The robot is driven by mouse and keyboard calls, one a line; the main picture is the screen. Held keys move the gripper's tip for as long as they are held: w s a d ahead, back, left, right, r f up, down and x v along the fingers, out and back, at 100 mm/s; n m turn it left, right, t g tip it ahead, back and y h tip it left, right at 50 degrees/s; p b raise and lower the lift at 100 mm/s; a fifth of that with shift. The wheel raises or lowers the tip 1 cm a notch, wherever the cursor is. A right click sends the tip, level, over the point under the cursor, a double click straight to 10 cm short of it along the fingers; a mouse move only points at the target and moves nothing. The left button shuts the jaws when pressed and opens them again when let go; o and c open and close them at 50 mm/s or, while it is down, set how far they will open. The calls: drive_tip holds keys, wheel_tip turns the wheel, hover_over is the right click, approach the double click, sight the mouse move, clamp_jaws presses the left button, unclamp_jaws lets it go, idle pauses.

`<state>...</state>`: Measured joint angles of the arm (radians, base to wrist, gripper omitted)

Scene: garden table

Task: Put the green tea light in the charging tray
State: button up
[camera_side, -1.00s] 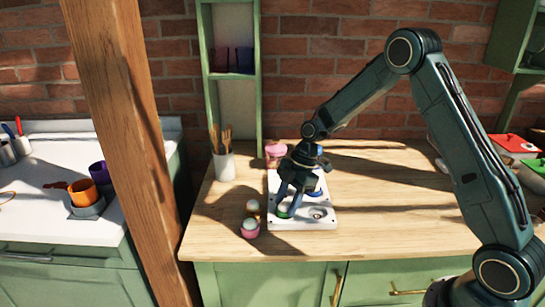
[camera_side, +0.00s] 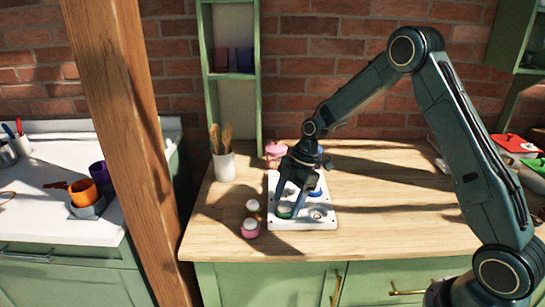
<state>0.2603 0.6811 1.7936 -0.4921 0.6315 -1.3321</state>
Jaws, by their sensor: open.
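The green tea light (camera_side: 284,212) sits at the front left of the white charging tray (camera_side: 303,225), on the wooden counter. It appears to be in a tray recess, though my gripper hides part of it. My gripper (camera_side: 290,205) points down over the tray's left side, with its fingers open around or just above the green tea light; I cannot tell whether they touch it. A blue tea light (camera_side: 315,192) is in the tray farther back, partly hidden. An empty recess (camera_side: 317,215) shows at the front right of the tray.
A pink tea light (camera_side: 250,229) and a yellowish one (camera_side: 253,207) stand left of the tray. A pink pot (camera_side: 276,151) is behind it, and a white utensil cup (camera_side: 224,166) stands back left. The counter right of the tray is largely clear.

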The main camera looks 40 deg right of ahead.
drive_tip(key=v, duration=1.1)
drive_tip(key=shift+r, duration=0.2)
drive_tip(key=shift+d, duration=0.1)
drive_tip(key=shift+s+r, duration=0.1)
drive_tip(key=s+a+r+m+t+h, duration=0.1)
drive_tip(key=s+a+r+m, duration=0.25)
drive_tip(key=s+r, duration=0.25)
drive_tip(key=s+a+r+m+t+h, duration=0.1)
drive_tip(key=s+a+r+m+h, duration=0.1)
drive_tip(key=s+r+m, duration=0.35)
drive_tip(key=s+m+t+h, duration=0.1)
drive_tip(key=s+m, duration=0.5)
drive_tip(key=s, duration=1.1)
drive_tip(key=shift+a+m+t, duration=0.25)
drive_tip(key=shift+m+t, duration=0.15)
drive_tip(key=shift+t, duration=0.5)
